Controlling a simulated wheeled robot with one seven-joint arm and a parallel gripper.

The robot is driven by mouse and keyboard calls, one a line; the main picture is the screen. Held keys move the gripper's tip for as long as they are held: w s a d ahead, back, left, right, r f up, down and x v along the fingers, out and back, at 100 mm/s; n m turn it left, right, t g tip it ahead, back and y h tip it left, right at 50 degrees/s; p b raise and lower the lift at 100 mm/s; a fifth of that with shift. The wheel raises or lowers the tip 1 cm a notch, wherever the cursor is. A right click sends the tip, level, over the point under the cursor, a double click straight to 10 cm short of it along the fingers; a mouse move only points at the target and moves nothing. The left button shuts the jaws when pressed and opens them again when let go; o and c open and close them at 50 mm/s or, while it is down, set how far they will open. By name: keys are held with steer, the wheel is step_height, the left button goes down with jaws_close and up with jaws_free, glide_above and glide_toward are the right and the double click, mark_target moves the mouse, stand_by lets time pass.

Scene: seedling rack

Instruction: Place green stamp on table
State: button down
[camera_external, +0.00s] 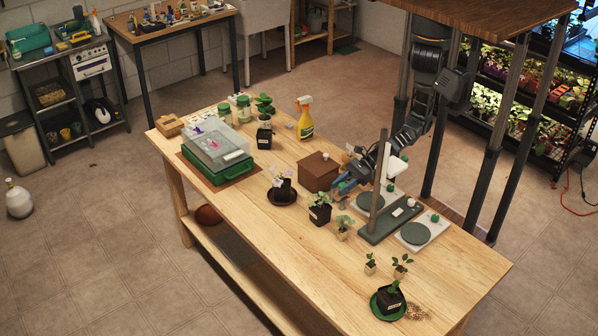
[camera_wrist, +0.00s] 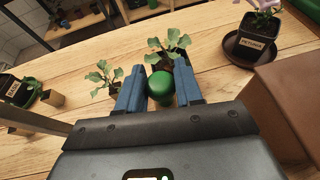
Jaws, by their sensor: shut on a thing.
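My gripper (camera_external: 343,187) is over the wooden table (camera_external: 262,231), beside the brown box and near the potted seedlings. In the wrist view its two blue fingers (camera_wrist: 160,92) are closed around a green rounded piece (camera_wrist: 160,84), which looks like the green stamp's knob. The stamp's lower part is hidden by the gripper, and I cannot tell whether it touches the table. In the external view I cannot make out the held stamp clearly. Bare table (camera_wrist: 205,75) shows around the fingers in the wrist view.
Potted seedlings (camera_external: 319,213) stand just in front of my gripper. A brown box (camera_external: 317,174) is to its left, and a grey upright post (camera_external: 380,180) on a dark base to its right. A potted plant sits on a green saucer (camera_external: 376,311). The table's front left is clear.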

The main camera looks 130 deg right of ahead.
steer(key=s+d+r+n+y, duration=0.2)
steer(key=s+d, duration=0.1)
steer(key=s, duration=0.2)
steer(key=shift+w+a+f+b, duration=0.35)
steer(key=shift+w+a+f, duration=0.35)
steer(key=shift+a+f, duration=1.05)
steer(key=shift+w+a+f+b, duration=0.3)
steer(key=shift+w+a+f, duration=0.45)
steer(key=shift+a+f, duration=0.95)
steer(key=shift+w+a+f+b, duration=0.35)
steer(key=shift+w+a+f, duration=0.35)
steer(key=shift+a+f, duration=1.05)
steer(key=shift+a+r, duration=0.15)
steer(key=c, duration=0.7)
jaws_free()
steer(key=shift+c, duration=0.2)
